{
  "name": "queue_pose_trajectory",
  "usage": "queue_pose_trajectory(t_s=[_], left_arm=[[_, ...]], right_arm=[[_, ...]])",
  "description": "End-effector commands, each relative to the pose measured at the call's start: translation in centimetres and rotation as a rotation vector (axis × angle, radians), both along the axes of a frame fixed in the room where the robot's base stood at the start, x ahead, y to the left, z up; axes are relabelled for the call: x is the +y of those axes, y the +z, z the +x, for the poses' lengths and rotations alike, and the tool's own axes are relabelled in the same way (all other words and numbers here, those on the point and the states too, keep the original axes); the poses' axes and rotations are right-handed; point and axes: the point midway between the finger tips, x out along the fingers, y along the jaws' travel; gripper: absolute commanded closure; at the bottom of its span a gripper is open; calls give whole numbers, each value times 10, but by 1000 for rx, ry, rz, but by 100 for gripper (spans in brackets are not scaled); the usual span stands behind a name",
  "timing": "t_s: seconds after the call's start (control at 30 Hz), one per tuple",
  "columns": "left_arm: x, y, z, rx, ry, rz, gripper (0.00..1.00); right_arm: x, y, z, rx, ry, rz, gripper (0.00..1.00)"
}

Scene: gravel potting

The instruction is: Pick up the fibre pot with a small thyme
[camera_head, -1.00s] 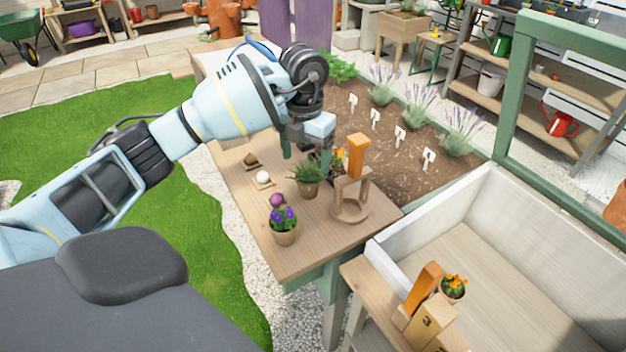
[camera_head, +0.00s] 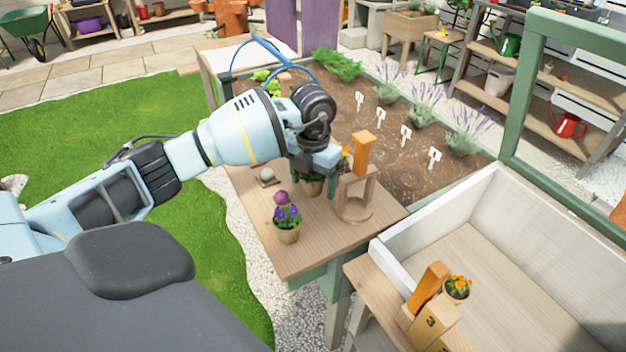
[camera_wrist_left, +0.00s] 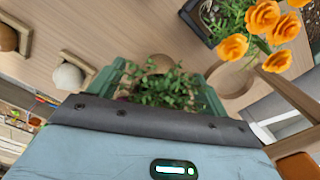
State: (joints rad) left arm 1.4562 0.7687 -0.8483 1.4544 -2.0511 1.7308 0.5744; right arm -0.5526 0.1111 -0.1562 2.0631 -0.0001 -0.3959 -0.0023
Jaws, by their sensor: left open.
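The fibre pot with thyme (camera_head: 313,188) stands on the wooden table, mostly hidden behind my left gripper (camera_head: 314,174) in the head view. In the left wrist view, the green thyme (camera_wrist_left: 165,88) shows between the two green fingers of my left gripper (camera_wrist_left: 163,84), with a bit of brown pot rim (camera_wrist_left: 160,62) behind it. The gripper is open, with a finger on either side of the plant. Whether the fingers touch the pot is not visible. My right gripper is not in view.
A pot of purple pansies (camera_head: 287,230) and a purple ball (camera_head: 282,197) stand nearby. Orange flowers (camera_wrist_left: 262,30) show close by. A white-walled box (camera_head: 440,215) lies right.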

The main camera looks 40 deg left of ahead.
Motion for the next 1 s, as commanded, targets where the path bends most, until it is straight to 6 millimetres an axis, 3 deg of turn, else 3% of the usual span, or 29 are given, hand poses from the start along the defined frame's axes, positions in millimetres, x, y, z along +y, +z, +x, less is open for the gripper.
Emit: queue_pose_trajectory(t_s=[0.1, 0.5, 0.77, 1.0], left_arm=[[0, 1, 0, 0, 0, 0, 23], [0, 1, 0, -1, -1, 0, 72], [0, 4, 0, -1, -1, 0, 72], [0, 39, 1, -5, -1, 0, 72]], right_arm=[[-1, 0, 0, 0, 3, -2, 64], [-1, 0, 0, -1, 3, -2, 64], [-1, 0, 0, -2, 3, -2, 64], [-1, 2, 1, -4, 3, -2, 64]])
